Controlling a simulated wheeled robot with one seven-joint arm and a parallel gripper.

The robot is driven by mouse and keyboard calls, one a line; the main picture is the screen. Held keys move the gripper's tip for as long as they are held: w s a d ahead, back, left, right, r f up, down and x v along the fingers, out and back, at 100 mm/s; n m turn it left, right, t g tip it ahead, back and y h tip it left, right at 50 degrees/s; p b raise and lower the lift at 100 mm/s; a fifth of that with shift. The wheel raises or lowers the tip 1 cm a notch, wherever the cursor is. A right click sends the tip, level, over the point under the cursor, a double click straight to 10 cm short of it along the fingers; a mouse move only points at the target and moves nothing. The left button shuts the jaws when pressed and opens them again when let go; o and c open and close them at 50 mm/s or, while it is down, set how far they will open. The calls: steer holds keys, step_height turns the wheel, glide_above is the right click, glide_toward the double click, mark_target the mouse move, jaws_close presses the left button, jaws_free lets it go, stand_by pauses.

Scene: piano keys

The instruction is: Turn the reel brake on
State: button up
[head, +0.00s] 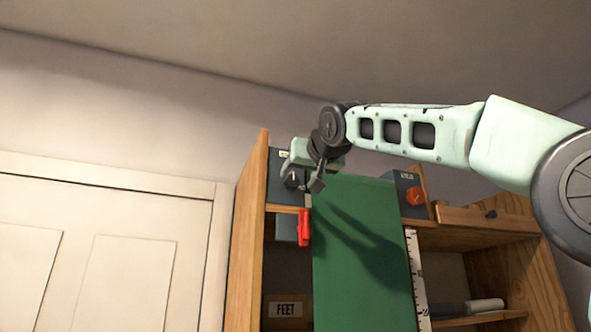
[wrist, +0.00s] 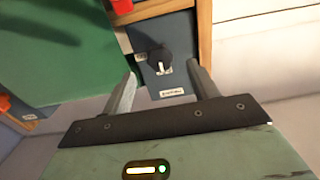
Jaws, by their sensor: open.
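A dark knob (wrist: 159,58) with a white pointer mark sits on a blue-grey panel (wrist: 178,30) in the wrist view. A small white label (wrist: 172,92) is on that panel, too small to read. My gripper (wrist: 161,72) is open, with one finger on each side of the knob and nothing held. In the head view my gripper (head: 304,183) is at the upper left of the wooden cabinet, in front of the panel (head: 284,207) and partly hiding it. I cannot tell whether the fingers touch the knob. No readable label names the reel brake.
A red lever (head: 304,229) hangs just below the panel. A green sheet (head: 355,260) fills the cabinet's middle. An orange knob (head: 414,196) is on another panel to the right. A wooden side board (head: 247,235) borders the left.

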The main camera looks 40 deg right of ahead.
mark_target(294, 181)
steer(key=shift+p+x, duration=0.9)
steer(key=shift+x, duration=1.35)
steer(key=c, duration=1)
